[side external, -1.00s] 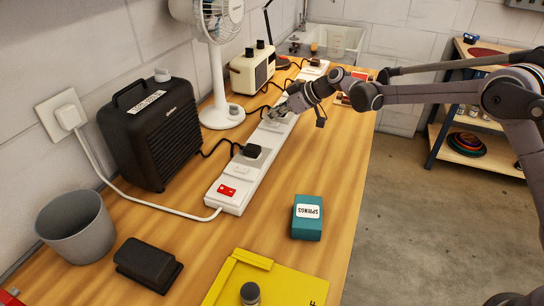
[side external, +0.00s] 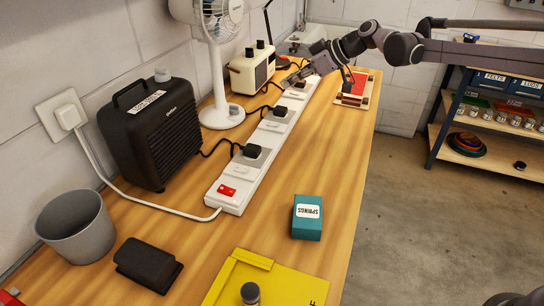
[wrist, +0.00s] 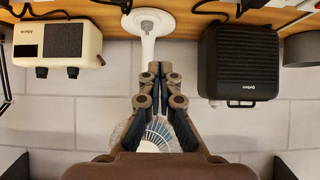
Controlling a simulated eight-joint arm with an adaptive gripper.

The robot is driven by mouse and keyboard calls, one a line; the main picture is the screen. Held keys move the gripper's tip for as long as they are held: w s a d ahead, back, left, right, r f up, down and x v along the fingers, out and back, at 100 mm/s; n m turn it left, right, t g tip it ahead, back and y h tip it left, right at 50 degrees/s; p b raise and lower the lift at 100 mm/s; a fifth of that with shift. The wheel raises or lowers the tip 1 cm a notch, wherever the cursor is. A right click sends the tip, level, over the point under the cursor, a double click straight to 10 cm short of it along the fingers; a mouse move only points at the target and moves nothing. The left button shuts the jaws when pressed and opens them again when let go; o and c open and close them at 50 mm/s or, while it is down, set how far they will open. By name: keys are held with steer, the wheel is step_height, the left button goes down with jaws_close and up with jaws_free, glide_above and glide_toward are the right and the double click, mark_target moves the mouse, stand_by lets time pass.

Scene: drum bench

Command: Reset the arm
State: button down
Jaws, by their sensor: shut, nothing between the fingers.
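My gripper (side external: 292,79) is over the far part of the white power strip (side external: 262,142) in the side external view, next to a plug near its far end. Whether it touches the strip or plug cannot be told. In the wrist view my gripper (wrist: 161,68) has its fingertips together with nothing between them, in front of the white fan (wrist: 150,24). My arm reaches in from the right, above the far end of the bench.
A black heater (side external: 152,130), the fan (side external: 218,70) and a cream radio (side external: 252,70) stand along the wall. A teal springs box (side external: 307,218), yellow tray (side external: 280,280), grey bin (side external: 77,228) and black pedal (side external: 147,265) are nearer. The right bench edge is clear mid-way.

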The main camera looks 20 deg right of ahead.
steer(key=shift+s+d+r, duration=0.1)
steer(key=shift+r, duration=0.05)
steer(key=s+d+m+h, duration=0.2)
steer(key=s+d, duration=0.1)
steer(key=s, duration=0.7)
steer(key=s+d+m+h, duration=0.2)
steer(key=s+d+m, duration=0.1)
steer(key=s, duration=0.7)
steer(key=s+d+f+m+h, duration=0.1)
steer(key=s+d+f+m, duration=0.1)
steer(key=s, duration=0.6)
steer(key=s+d+f+m+h, duration=0.2)
steer(key=s+d+f, duration=0.2)
steer(key=s, duration=0.5)
step_height(320, 180, down, 2)
steer(key=shift+s+d+f, duration=0.1)
steer(key=shift+s+d, duration=0.05)
steer(key=shift+d, duration=0.2)
